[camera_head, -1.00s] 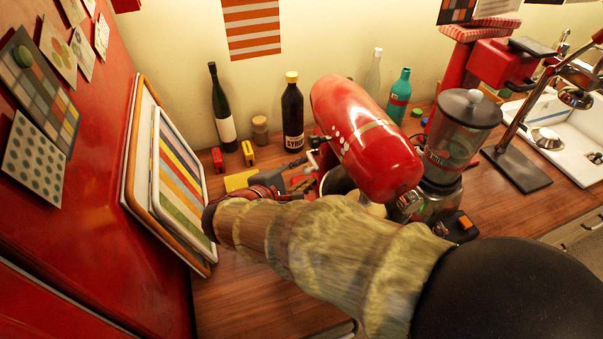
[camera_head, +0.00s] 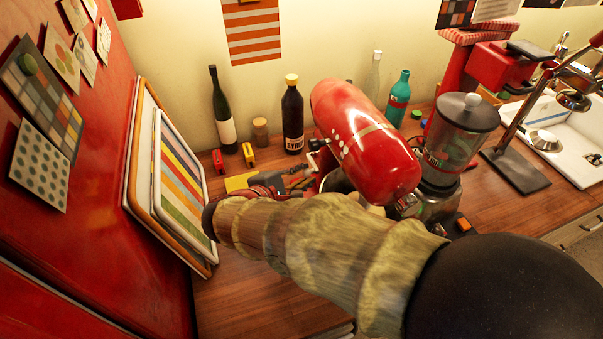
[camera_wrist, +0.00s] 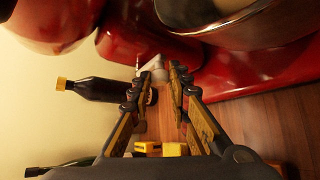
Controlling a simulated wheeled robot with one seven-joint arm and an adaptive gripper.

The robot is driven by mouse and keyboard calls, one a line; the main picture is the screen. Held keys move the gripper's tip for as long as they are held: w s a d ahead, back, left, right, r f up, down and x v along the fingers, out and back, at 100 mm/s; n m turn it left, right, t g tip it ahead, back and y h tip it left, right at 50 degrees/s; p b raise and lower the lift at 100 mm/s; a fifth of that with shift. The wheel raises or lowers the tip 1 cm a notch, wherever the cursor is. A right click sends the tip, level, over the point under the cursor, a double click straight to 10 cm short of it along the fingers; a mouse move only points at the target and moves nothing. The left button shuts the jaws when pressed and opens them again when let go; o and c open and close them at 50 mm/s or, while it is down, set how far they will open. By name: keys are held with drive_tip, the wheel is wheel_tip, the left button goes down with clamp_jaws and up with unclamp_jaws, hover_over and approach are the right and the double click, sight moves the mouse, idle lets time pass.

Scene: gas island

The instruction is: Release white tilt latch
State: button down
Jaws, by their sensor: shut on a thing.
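The red stand mixer (camera_head: 362,130) stands on the wooden counter, and its red body also fills the top of the wrist view (camera_wrist: 130,45). The white tilt latch (camera_wrist: 157,72) shows as a small pale lever at the mixer's side in the wrist view, at the tips of my gripper. My gripper (camera_wrist: 162,80) is shut on the latch, with a finger on either side of it. In the head view my gripper (camera_head: 292,182) is beside the mixer's left side, partly hidden by my arm, and its contact is too small to make out.
A syrup bottle (camera_head: 293,118) and a dark wine bottle (camera_head: 222,110) stand behind my gripper. Yellow and red small items (camera_head: 248,156) lie to the left. A blender (camera_head: 460,135) stands right of the mixer. Trays (camera_head: 180,185) lean on the red wall.

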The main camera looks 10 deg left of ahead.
drive_tip(key=shift+w+r+n+g+p, duration=0.15)
drive_tip(key=shift+r+n+g+p, duration=0.5)
drive_tip(key=shift+p, duration=2.1)
drive_tip(key=r+g+p, duration=0.1)
drive_tip(key=p, duration=0.3)
drive_tip(key=w+r+n+g+h+p, duration=0.1)
drive_tip(key=p, duration=0.4)
drive_tip(key=a+r+n+g+p, duration=0.1)
drive_tip(key=g+p, duration=0.1)
drive_tip(key=p, duration=0.3)
drive_tip(key=shift+w, duration=0.4)
drive_tip(key=shift+g+h+p, duration=0.25)
drive_tip(key=shift+h+p, duration=0.05)
drive_tip(key=shift+p, duration=0.15)
drive_tip(key=c, duration=1.8)
unclamp_jaws()
drive_tip(key=shift+a, duration=0.1)
drive_tip(key=shift+o, duration=0.7)
